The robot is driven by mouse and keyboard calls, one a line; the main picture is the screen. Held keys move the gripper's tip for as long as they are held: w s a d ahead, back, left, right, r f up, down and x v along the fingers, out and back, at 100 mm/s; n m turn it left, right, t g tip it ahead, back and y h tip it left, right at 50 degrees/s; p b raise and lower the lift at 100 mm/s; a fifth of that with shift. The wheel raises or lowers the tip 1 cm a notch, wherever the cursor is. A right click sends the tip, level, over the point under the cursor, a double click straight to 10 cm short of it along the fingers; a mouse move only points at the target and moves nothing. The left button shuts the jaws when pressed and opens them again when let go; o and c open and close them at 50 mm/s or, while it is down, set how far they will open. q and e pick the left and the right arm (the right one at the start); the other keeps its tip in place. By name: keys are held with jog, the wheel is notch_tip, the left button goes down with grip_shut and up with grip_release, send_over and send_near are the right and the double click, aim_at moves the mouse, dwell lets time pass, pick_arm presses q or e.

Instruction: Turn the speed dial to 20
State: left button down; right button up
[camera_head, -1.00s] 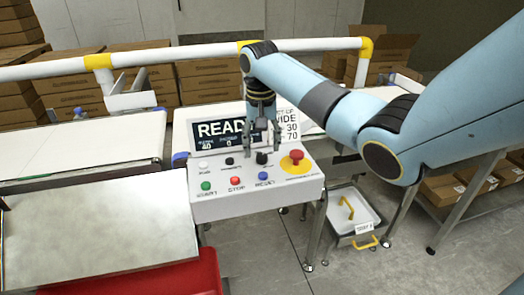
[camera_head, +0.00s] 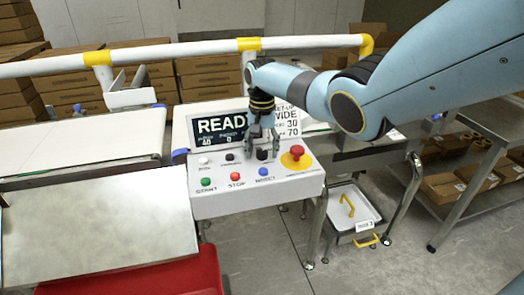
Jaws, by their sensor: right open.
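The control box (camera_head: 215,207) has a sloped top with a white knob (camera_head: 204,161), a small black knob (camera_head: 230,157) and a larger black dial (camera_head: 262,156) along its upper row. The labels under them are too small to read, so I cannot tell for sure which one is the speed dial. My right gripper (camera_head: 263,152) is open and points down, its fingers on either side of the larger black dial. I cannot tell whether they touch it. The screen (camera_head: 212,127) shows READY, partly covered by my gripper, with 40 and 0 below. My left gripper is not in view.
A red mushroom button (camera_head: 297,151) on a yellow base stands close right of my gripper. Green (camera_head: 206,182), red (camera_head: 235,177) and blue (camera_head: 263,171) buttons sit in front. A set-up card (camera_head: 291,122) reads WIDE, 30 and 70. A white rail (camera_head: 180,52) runs behind.

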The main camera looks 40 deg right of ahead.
grip_shut()
dwell(0.4)
jog(key=shift+n, duration=0.4)
jog(key=n+p, duration=0.1)
jog(key=n, duration=0.1)
jog(key=shift+n, duration=0.4)
jog(key=n+p, duration=0.1)
jog(key=n, duration=0.3)
jog(key=shift+n, duration=0.3)
jog(key=n, duration=0.4)
jog(key=shift+n, duration=0.3)
jog(key=n, duration=0.4)
jog(key=shift+n, duration=0.7)
